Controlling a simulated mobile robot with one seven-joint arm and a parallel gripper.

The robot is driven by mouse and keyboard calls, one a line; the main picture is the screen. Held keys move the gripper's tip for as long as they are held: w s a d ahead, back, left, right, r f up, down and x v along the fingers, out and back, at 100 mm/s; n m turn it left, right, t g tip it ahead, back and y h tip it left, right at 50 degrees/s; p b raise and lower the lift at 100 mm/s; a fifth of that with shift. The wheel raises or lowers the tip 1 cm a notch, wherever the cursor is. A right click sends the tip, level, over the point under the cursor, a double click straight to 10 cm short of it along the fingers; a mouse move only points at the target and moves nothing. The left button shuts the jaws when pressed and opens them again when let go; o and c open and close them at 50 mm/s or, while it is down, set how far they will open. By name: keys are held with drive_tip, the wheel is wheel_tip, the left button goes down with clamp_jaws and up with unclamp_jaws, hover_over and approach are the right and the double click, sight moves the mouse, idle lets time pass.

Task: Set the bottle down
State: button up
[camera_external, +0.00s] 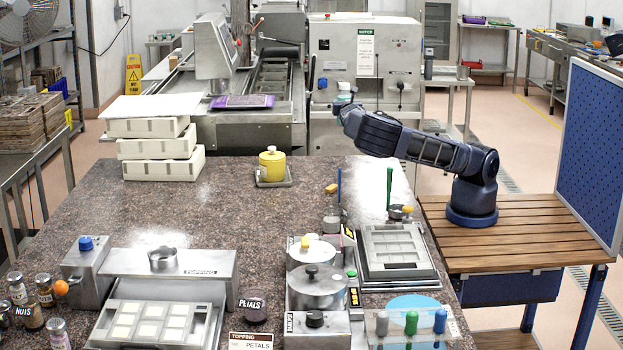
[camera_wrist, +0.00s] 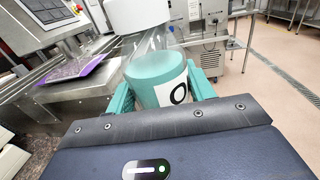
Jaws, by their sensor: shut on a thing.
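The bottle (camera_wrist: 157,75) is a clear cylinder with teal inside, a white label with a black mark and a white upper part, seen in the wrist view. My gripper (camera_wrist: 160,92) is shut on it, with one teal finger on each side. In the external view my gripper (camera_external: 343,93) is raised in the air beyond the back right of the speckled stone counter (camera_external: 230,215), in front of the machine. The bottle's far end is cut off by the wrist view's top edge. In the external view the bottle is too small to make out clearly.
A yellow jar (camera_external: 272,163) on a small tray stands at the counter's back. White stacked crates (camera_external: 160,150) stand back left. Metal pots (camera_external: 317,288), a gridded mould tray (camera_external: 395,245) and a topping station (camera_external: 170,275) fill the front. The counter's middle is clear.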

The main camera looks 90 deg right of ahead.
wheel_tip(320, 180, down, 16)
drive_tip(key=shift+f, duration=0.25)
idle(0.4)
drive_tip(key=shift+f, duration=0.15)
drive_tip(key=o, duration=1.2)
drive_tip(key=shift+a, duration=1.6)
drive_tip(key=shift+d+r, duration=0.1)
drive_tip(key=shift+r, duration=3.55)
